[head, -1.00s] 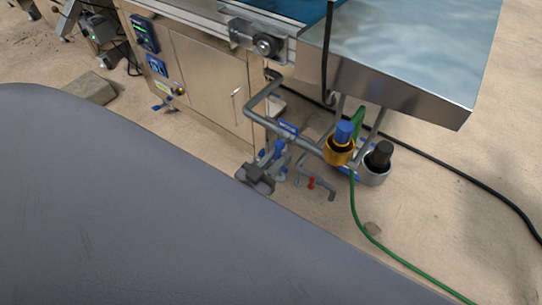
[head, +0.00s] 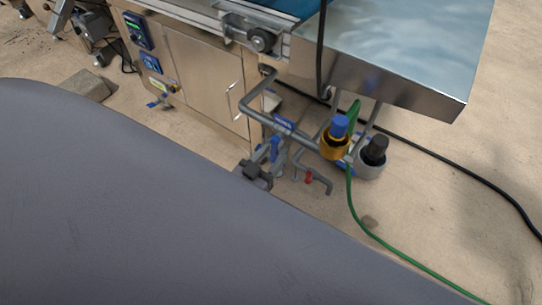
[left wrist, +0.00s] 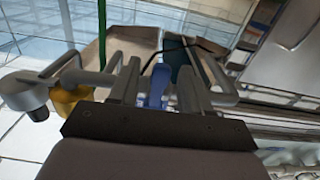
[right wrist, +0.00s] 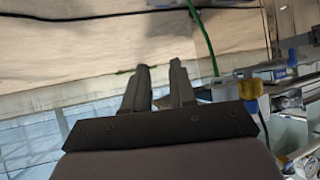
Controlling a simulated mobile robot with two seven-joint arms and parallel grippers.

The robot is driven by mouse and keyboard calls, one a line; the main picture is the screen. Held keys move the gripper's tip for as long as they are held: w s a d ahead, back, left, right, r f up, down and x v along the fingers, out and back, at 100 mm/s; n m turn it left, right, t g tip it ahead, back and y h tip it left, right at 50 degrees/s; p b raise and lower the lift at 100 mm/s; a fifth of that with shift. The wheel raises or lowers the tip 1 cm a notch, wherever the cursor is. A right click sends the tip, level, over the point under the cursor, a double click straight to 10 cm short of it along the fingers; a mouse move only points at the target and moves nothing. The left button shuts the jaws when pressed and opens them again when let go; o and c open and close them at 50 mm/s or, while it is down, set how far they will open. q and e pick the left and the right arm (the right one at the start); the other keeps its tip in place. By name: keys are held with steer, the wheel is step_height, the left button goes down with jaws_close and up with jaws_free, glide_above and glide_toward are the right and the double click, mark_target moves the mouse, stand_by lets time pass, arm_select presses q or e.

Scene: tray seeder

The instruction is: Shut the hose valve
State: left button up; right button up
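The hose valve's blue lever (head: 276,148) is on the grey pipework at the end of the steel machine. In the left wrist view the blue lever (left wrist: 157,85) stands between my left gripper's fingers (left wrist: 155,80), with a gap showing on each side. In the head view my left gripper (head: 270,162) is low beside the pipe, partly overlapping the valve. The valve body is mostly hidden there. My right gripper (right wrist: 159,80) is open with nothing between its fingers, away from the valve. It cannot be made out in the head view.
A yellow-collared regulator with a blue knob (head: 336,140) and a black-topped one (head: 374,152) stand right of the valve. A small red handle (head: 309,177) is on a lower pipe. A green hose (head: 352,205) runs over the floor. A steel tray (head: 400,95) overhangs above.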

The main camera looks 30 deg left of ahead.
arm_select(q)
steer(key=shift+s, duration=0.25)
steer(key=s+p, duration=0.1)
steer(key=s, duration=0.5)
steer(key=shift+s+a, duration=0.3)
steer(key=shift+s, duration=0.05)
arm_select(e)
steer(key=shift+s+d+f, duration=0.25)
steer(key=shift+s+d, duration=0.15)
steer(key=shift+d, duration=0.2)
steer(key=shift+a, duration=0.1)
